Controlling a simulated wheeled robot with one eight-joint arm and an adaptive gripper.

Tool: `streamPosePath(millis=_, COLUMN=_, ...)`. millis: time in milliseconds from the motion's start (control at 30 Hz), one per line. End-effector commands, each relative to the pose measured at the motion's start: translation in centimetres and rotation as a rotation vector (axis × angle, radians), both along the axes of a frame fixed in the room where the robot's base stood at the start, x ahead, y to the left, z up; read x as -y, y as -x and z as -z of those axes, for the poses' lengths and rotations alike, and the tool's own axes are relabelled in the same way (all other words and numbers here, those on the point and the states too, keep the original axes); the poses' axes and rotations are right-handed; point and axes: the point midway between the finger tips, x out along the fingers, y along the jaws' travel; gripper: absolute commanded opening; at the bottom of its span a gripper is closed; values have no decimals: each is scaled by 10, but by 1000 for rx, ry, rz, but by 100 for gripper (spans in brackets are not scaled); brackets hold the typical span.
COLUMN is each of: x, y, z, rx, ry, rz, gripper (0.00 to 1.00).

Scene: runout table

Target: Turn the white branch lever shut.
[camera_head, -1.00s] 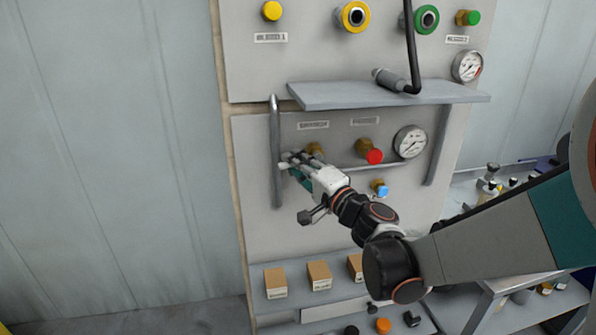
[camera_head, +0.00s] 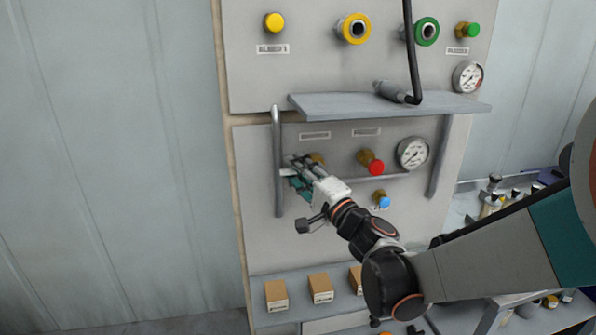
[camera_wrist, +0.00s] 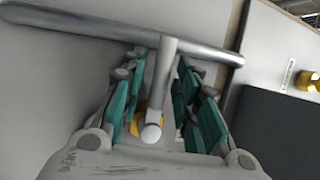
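The white branch lever (camera_wrist: 163,85) shows in the wrist view between the two teal-padded fingers of my gripper (camera_wrist: 158,95). The fingers are apart, with a visible gap on each side of the lever. The lever's rounded end lies near a brass-yellow fitting (camera_wrist: 135,125), which is partly hidden. In the head view my gripper (camera_head: 293,172) is at the left of the lower panel, in front of a brass valve (camera_head: 317,159). It covers most of the lever there.
A vertical grab bar (camera_head: 278,165) stands close left of my gripper; it crosses the top of the wrist view (camera_wrist: 90,28). A shelf (camera_head: 350,106) juts out above. A red-knobbed valve (camera_head: 375,166), gauge (camera_head: 413,153) and blue knob (camera_head: 383,202) are to the right.

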Motion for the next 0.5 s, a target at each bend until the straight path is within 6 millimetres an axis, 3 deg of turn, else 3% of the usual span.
streamPosePath(millis=333, x=1, y=1, z=0, rx=1, ry=2, rz=-1, gripper=34)
streamPosePath(millis=500, x=13, y=16, z=4, rx=1, ry=1, rz=1, gripper=34)
